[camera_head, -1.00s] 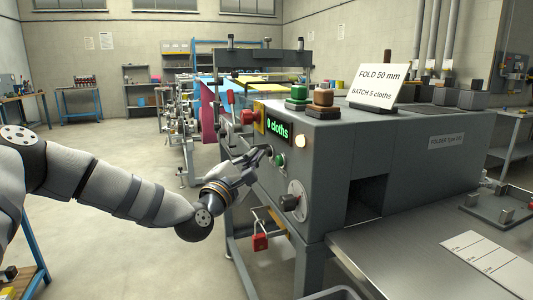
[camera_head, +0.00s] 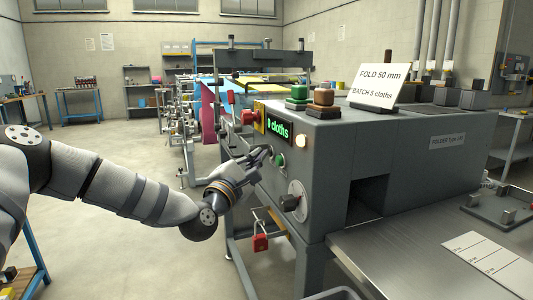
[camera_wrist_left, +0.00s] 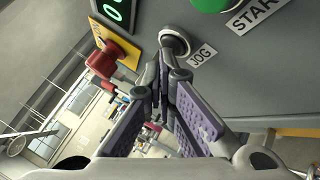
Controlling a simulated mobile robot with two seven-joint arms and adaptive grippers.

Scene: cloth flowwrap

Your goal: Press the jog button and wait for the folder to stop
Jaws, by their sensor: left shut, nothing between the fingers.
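The folder (camera_head: 400,150) is a grey machine on the right of the head view. Its green display (camera_head: 278,127) reads 0 cloths. The jog button (camera_wrist_left: 174,43) is a round button in a metal ring, above its JOG label (camera_wrist_left: 201,55) in the wrist view. My left gripper (camera_head: 267,151) is shut and empty, pointing at the front panel. In the wrist view its fingertips (camera_wrist_left: 166,72) are right at the lower edge of the jog button; I cannot tell whether they touch it. In the head view the gripper hides the button. My right gripper is not in view.
The green START button (camera_wrist_left: 211,4) is close beside the jog button. A red knob on a yellow plate (camera_head: 249,117) is at the upper left of the panel. Open floor lies to the left.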

